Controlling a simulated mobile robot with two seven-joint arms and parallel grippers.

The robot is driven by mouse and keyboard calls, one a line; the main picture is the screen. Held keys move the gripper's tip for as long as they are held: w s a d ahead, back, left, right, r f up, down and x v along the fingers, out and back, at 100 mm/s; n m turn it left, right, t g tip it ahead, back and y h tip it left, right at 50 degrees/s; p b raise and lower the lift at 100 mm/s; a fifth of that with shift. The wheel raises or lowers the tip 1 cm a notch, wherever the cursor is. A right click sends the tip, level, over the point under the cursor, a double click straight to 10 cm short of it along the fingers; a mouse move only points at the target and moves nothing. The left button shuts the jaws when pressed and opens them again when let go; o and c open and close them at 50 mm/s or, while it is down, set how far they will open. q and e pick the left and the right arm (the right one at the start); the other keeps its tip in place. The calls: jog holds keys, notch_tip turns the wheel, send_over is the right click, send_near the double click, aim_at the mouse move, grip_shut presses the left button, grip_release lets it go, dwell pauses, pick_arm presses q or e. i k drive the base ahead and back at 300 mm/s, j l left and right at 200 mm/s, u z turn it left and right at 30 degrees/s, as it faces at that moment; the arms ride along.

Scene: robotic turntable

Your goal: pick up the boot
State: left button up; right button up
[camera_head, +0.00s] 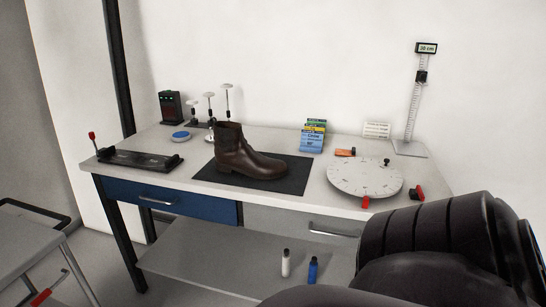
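A dark brown ankle boot (245,157) stands upright on a black mat (290,181) on the workbench, left of the middle in the head view. Its toe points right and its shaft opening faces up. Nothing touches it but the mat. Neither my left nor my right gripper is in view.
The bench (320,200) also holds a white turntable disc (365,178) at right, a height gauge (415,105), blue cards (312,138), a black lever device (138,159) and small stands behind the boot. A grey cart (25,245) is at lower left. Dark bulk covers the lower right.

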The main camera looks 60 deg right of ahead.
aim_at(232, 152)
jog(key=z, duration=1.8)
